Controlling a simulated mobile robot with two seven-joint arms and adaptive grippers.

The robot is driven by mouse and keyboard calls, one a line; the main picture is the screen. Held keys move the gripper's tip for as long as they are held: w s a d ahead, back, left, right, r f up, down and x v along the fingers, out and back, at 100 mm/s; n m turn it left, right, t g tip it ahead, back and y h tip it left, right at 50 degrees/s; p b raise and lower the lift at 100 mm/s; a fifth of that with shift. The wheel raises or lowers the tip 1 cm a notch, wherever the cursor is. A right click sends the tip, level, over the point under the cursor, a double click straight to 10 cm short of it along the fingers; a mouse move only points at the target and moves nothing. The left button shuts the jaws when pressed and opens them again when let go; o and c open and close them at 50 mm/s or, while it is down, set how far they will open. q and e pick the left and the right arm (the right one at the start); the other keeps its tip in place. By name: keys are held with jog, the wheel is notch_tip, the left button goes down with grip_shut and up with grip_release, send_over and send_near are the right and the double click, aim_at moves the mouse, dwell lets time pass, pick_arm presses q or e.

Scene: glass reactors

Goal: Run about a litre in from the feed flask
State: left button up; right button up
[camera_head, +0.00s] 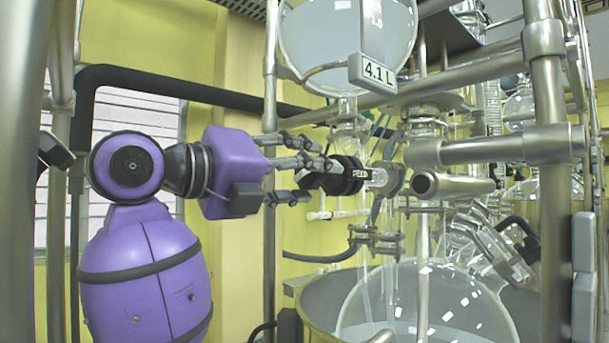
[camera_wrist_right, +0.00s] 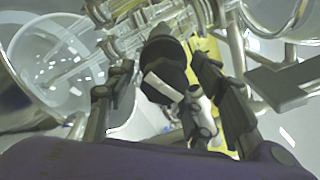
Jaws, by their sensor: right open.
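The feed flask (camera_head: 345,45) is a round glass vessel at the top of the head view. A display (camera_head: 378,72) below it reads 4.1 L. A black valve knob (camera_head: 349,175) marked FEED sits on the glass line below the flask. My right gripper (camera_head: 322,172), on the purple arm, is open with its fingertips at the knob's left end. In the right wrist view the black knob (camera_wrist_right: 165,65) lies between the spread fingers (camera_wrist_right: 160,82); contact cannot be told. The large glass reactor vessel (camera_head: 430,308) stands below. My left gripper is not in view.
Steel posts and clamps (camera_head: 485,150) crowd the knob's right side. A vertical post (camera_head: 270,130) stands close by the gripper fingers. A black pipe (camera_head: 220,92) runs behind my arm. Hoses and a lower clamp (camera_head: 376,240) hang below the knob.

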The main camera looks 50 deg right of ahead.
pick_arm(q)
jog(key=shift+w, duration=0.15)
pick_arm(e)
jog(key=shift+c, duration=0.4)
jog(key=shift+c, duration=1.3)
jog(key=c, duration=0.6)
jog(key=shift+c, duration=0.7)
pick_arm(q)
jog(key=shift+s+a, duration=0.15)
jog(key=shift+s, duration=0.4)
pick_arm(e)
jog(key=shift+m, duration=0.3)
